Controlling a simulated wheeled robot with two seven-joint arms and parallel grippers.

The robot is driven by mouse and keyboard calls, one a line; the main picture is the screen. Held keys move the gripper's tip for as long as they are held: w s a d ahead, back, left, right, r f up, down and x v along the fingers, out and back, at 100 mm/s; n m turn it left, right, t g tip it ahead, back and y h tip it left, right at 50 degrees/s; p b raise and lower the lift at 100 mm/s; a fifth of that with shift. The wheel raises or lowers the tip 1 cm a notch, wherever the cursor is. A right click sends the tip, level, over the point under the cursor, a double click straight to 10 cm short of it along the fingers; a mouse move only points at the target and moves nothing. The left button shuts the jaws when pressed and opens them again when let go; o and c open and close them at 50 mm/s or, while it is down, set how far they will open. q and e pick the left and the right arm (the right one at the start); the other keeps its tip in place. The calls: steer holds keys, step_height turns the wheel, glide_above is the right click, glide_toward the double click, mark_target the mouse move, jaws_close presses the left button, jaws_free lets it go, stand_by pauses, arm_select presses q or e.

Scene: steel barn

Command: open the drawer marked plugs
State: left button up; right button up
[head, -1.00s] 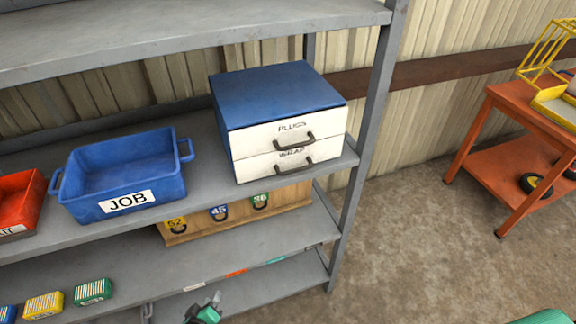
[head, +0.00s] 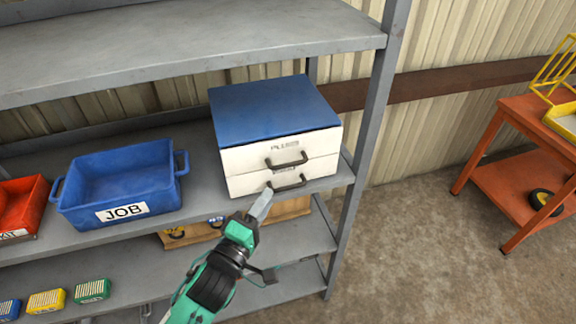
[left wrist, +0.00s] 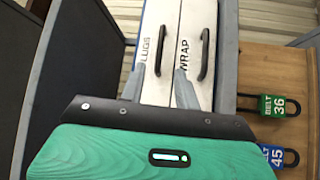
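A blue-topped cabinet (head: 270,105) with two white drawers stands on the shelf. The upper drawer, marked plugs (head: 245,158), and the lower wrap drawer (head: 245,183) are both shut. Each has a dark bar handle: the plugs handle (head: 287,161) and the wrap handle (head: 289,184). My left gripper (head: 264,203) is in front of and below the drawers, apart from them. In the left wrist view its two fingers (left wrist: 162,85) are spread with nothing between them, and the plugs handle (left wrist: 160,50) shows ahead between the fingertips. My right gripper is out of view.
A blue job bin (head: 110,215) and a red bin (head: 20,225) stand left of the cabinet. The steel shelf above (head: 190,60) and a grey post (head: 370,130) bound the space. A wooden board with padlocks (head: 285,210) is below. An orange cart (head: 510,175) stands at right.

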mark_target(287, 167)
arm_select(q)
steer(key=p+x, duration=0.2)
steer(key=x, duration=0.7)
steer(key=shift+p, duration=0.4)
steer(key=shift+w+d, duration=0.3)
steer(key=shift+w, duration=0.35)
steer(key=shift+c, duration=0.2)
jaws_close()
